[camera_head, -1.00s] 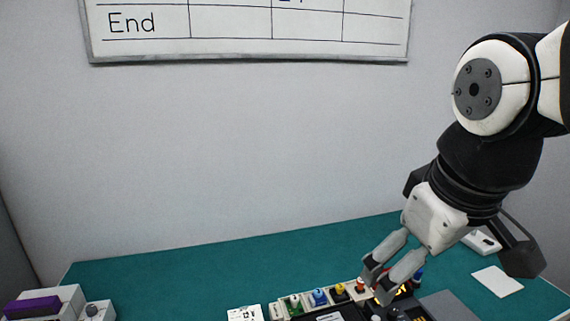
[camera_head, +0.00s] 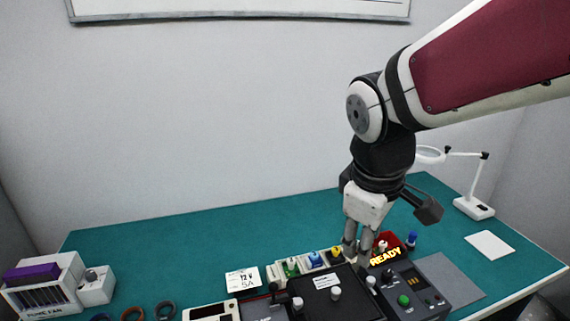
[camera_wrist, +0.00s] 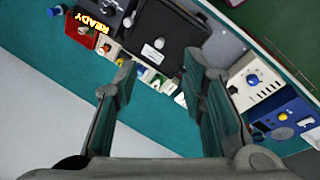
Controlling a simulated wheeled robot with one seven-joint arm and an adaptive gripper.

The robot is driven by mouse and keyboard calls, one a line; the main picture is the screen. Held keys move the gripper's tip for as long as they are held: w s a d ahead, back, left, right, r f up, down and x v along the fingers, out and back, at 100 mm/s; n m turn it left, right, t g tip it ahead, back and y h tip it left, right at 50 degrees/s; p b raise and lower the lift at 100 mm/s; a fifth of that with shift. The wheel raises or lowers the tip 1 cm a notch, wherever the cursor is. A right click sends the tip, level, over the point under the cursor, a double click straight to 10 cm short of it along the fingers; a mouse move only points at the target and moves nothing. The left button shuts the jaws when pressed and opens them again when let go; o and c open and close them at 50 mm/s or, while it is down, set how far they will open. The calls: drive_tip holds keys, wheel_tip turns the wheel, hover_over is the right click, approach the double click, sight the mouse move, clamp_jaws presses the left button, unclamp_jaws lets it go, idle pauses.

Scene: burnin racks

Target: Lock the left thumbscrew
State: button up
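A black lidded fixture (camera_head: 350,306) sits at the front of the bench and also shows in the wrist view (camera_wrist: 173,25). A pale knob (camera_head: 297,303) stands at its left side and looks like the left thumbscrew. Another pale knob (camera_head: 370,282) stands at its right side, and a third (camera_head: 335,293) is on the lid. My gripper (camera_head: 355,257) is open and empty, behind and right of the left knob. In the wrist view my gripper's fingers (camera_wrist: 160,80) are wide apart, and the left knob cannot be made out there. Its locked state is not clear.
A row of coloured connectors (camera_head: 314,261) lies behind the fixture. A glowing READY sign (camera_head: 385,257) and control box (camera_head: 412,290) stand right. A label card (camera_head: 243,279) and white meter (camera_head: 211,312) are left. The green bench (camera_head: 180,250) is clear behind.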

sight(298, 300)
drive_tip(key=w+a+f+n+g+y, duration=0.1)
drive_tip(key=w+a+f+n+g, duration=0.2)
drive_tip(key=w+a+f+n, duration=0.6)
drive_tip(key=f, duration=0.5)
drive_tip(key=s+f, duration=0.1)
drive_tip(key=f, duration=1)
drive_tip(key=shift+s+a+f, duration=0.15)
drive_tip(key=shift+s+a, duration=0.25)
clamp_jaws()
